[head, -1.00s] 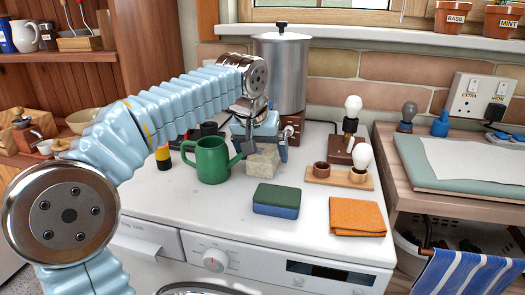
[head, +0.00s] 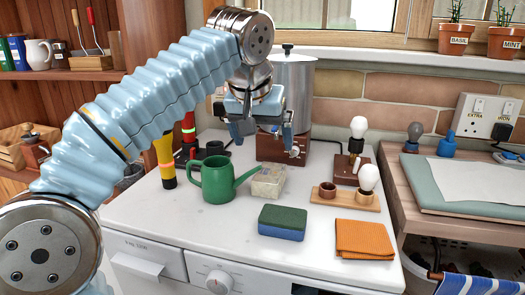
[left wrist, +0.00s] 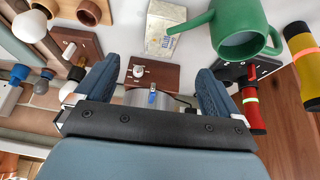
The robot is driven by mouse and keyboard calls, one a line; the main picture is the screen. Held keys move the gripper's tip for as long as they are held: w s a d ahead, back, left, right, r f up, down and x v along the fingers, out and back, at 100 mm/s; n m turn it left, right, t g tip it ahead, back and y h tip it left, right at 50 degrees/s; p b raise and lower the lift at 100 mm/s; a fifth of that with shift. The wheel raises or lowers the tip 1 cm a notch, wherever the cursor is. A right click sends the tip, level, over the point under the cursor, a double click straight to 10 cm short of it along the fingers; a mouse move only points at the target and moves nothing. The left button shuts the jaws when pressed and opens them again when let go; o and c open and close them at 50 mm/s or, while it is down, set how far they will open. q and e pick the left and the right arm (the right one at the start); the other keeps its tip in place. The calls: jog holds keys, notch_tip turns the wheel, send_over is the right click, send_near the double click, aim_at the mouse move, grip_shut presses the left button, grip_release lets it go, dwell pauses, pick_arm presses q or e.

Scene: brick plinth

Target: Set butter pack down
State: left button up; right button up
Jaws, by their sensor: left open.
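The butter pack (head: 268,181), a small pale block, sits on the white worktop just right of the green watering can (head: 216,180); the can's spout reaches beside it. The pack also shows in the left wrist view (left wrist: 160,34), beyond the fingertips and next to the spout. My left gripper (head: 262,136) is open and empty, raised above and behind the pack, in front of the steel urn. Its two blue fingers stand wide apart in the left wrist view (left wrist: 155,82), with nothing between them touching. My right gripper is not in view.
A green and blue sponge (head: 282,222) and an orange cloth (head: 364,239) lie in front. Bulb holders (head: 346,195) stand to the right. A yellow and black torch (head: 164,160) stands left of the can. The steel urn (head: 294,85) rises behind. The worktop's front left is clear.

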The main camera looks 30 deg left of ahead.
aim_at(270, 173)
pick_arm(q)
jog(key=b+x, duration=0.1)
jog(key=x, duration=0.6)
jog(key=shift+w+d+f, duration=0.15)
jog(key=shift+f, duration=0.2)
jog(key=shift+a+x, duration=0.2)
jog(key=shift+x, duration=1.3)
jog(key=shift+a+x, duration=0.15)
jog(key=shift+x, duration=1.35)
jog(key=shift+b, duration=0.3)
jog(key=shift+f, duration=0.1)
